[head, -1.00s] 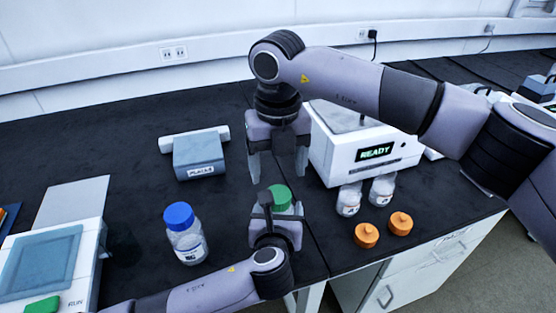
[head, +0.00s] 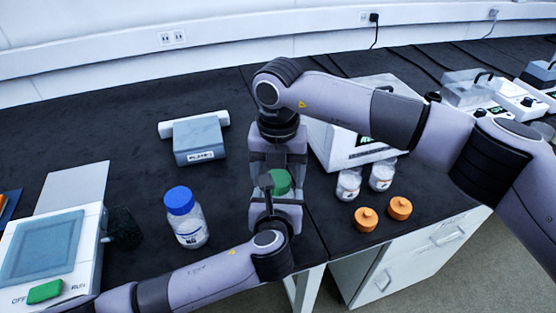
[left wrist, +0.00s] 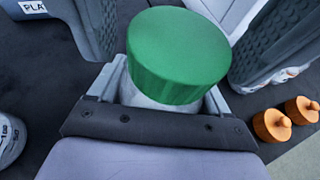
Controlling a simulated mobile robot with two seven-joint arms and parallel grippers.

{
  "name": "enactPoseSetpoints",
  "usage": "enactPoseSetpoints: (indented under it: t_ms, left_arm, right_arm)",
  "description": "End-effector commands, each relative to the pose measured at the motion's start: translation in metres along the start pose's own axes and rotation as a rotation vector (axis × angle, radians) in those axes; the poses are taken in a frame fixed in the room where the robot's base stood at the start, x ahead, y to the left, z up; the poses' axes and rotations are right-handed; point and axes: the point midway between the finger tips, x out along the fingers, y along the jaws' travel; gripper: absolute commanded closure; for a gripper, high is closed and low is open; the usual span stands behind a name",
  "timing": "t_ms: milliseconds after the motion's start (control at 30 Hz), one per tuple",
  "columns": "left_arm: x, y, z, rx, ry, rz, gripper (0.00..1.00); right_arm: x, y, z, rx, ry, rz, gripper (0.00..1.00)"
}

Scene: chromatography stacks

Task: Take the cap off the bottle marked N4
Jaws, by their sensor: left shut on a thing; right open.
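A bottle with a green cap (head: 281,181) stands on the black bench, and the cap fills the middle of the left wrist view (left wrist: 180,55). My left gripper (head: 274,203) is shut on the bottle's body (left wrist: 140,97) below the cap. My right gripper (head: 277,176) is open and points down, with one finger on each side of the green cap; gaps show between fingers and cap in the left wrist view. The green-capped bottle's label is hidden, so its mark cannot be read. A blue-capped bottle (head: 188,228) stands to the left; its label is too small to read surely.
A grey block (head: 198,139) lies at the back left, and a device with a screen (head: 42,252) at front left.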

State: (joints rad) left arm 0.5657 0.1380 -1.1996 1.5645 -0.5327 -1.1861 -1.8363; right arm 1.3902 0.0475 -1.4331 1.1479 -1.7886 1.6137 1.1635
Motion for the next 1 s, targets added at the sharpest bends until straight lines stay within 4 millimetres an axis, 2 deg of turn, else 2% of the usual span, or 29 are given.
enactPoseSetpoints:
  t_ms: [300,467,500,667,1000]
  left_arm:
    - [0.0002,0.0004,-0.0006,0.0,0.001,0.001,1.0]
    - [0.0002,0.0004,-0.0006,0.0,0.001,0.001,1.0]
    - [0.0002,0.0004,-0.0006,0.0,0.001,0.001,1.0]
    - [0.0003,0.0005,-0.0006,0.0,0.001,0.001,1.0]
    - [0.0003,0.0005,-0.0006,0.0,0.001,0.001,1.0]
  right_arm:
    - [0.0033,0.0003,0.0,-0.001,0.0,0.001,0.26]
    - [0.0032,0.0003,-0.0001,-0.001,0.0,0.001,0.78]
    - [0.0031,0.0003,-0.0001,-0.001,0.0,0.001,0.82]
    - [0.0029,0.0003,0.0,-0.044,0.0,0.001,0.83]
    - [0.0024,0.0002,0.0,-0.482,0.0,0.0,0.83]
